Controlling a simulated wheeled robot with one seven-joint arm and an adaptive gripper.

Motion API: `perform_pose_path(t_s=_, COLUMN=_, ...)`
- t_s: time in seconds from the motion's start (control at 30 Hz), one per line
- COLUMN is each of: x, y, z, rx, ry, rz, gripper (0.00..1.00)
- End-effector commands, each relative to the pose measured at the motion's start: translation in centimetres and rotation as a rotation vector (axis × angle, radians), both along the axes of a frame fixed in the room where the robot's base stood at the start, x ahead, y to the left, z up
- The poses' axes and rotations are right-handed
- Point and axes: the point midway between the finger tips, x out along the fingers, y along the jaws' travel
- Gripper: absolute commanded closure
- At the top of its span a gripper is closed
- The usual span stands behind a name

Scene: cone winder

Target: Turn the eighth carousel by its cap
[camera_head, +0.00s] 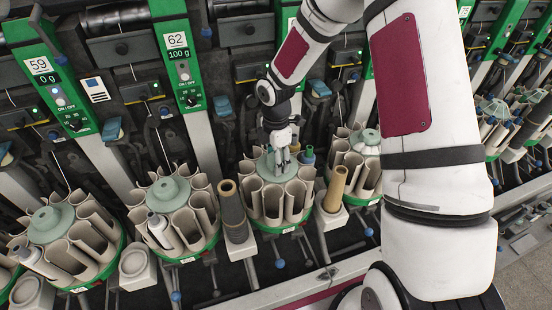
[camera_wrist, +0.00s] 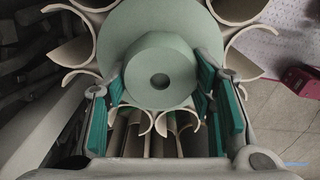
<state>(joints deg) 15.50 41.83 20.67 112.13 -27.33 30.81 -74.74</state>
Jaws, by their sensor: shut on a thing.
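The carousel under my gripper (camera_head: 281,158) is a ring of beige open tubes (camera_head: 270,202) around a pale green disc with a round cap on top. In the wrist view the green cap (camera_wrist: 160,70) with its dark centre hole sits between my two teal-padded fingers (camera_wrist: 160,98). The fingers are shut on the cap from both sides. In the head view my gripper covers most of the cap. Which carousel number this is cannot be read.
Similar carousels stand at left (camera_head: 170,195), far left (camera_head: 52,222) and right (camera_head: 366,142). Green-fronted winder panels (camera_head: 180,60) rise behind. A rail (camera_head: 310,288) runs along the front.

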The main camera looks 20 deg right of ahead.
Motion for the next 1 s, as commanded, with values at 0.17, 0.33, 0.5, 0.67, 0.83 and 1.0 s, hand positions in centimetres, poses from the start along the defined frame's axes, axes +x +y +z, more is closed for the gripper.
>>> perform_pose_path(t_s=0.17, x=-0.12, y=-0.17, z=-0.06, rx=-0.001, ry=0.003, rz=0.059, gripper=1.0)
perform_pose_path(t_s=0.33, x=-0.12, y=-0.21, z=-0.07, rx=-0.002, ry=0.003, rz=0.087, gripper=1.0)
perform_pose_path(t_s=0.5, x=-0.11, y=-0.21, z=-0.08, rx=-0.002, ry=0.003, rz=0.093, gripper=1.0)
perform_pose_path(t_s=0.67, x=-0.11, y=-0.21, z=-0.08, rx=-0.002, ry=0.003, rz=0.093, gripper=1.0)
perform_pose_path(t_s=0.83, x=-0.11, y=-0.21, z=-0.08, rx=-0.002, ry=0.003, rz=0.092, gripper=0.35)
perform_pose_path(t_s=1.0, x=-0.07, y=-0.13, z=-0.05, rx=-0.001, ry=0.002, rz=0.093, gripper=0.3)
